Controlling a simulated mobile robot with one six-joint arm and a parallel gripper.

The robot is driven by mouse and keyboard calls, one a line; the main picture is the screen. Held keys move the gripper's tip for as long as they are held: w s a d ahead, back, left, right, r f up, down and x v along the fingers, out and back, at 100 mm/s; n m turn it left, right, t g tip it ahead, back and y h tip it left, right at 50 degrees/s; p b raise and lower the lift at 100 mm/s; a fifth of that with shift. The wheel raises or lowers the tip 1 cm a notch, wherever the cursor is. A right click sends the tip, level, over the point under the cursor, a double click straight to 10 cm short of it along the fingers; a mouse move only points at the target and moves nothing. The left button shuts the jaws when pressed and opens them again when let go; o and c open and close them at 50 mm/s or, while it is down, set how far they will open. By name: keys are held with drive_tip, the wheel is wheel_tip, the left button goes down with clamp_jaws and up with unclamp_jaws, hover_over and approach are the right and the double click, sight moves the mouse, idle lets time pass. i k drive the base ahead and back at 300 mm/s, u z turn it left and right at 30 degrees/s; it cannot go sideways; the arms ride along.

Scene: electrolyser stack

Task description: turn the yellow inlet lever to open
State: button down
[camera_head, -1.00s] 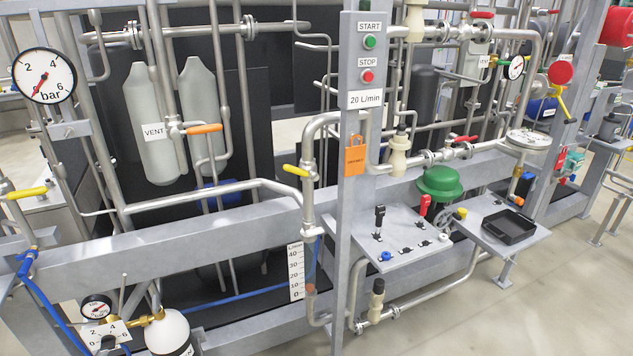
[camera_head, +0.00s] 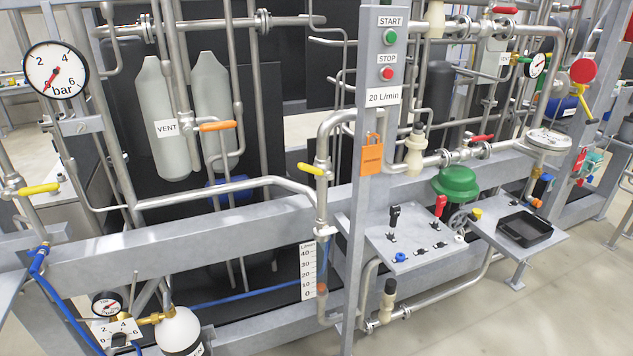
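A second yellow lever (camera_head: 40,188) lies nearly level on a pipe at the far left, above a blue hose. A third yellow handle (camera_head: 584,106) hangs slanted below a red disc at the right. I read no inlet label, so I cannot tell which one is the inlet lever. My gripper is not in view.
A grey frame beam (camera_head: 250,230) runs below the pipes. An orange VENT lever (camera_head: 217,126), a green dome (camera_head: 456,182) and a black tray (camera_head: 524,230) are nearby. Open floor (camera_head: 570,290) lies at the lower right.

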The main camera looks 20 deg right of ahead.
sight(330, 175)
drive_tip(key=z, duration=0.1)
drive_tip(key=k, duration=1.4)
drive_tip(key=u, duration=1.25)
drive_tip(key=i, duration=1)
drive_tip(key=z, duration=0.05)
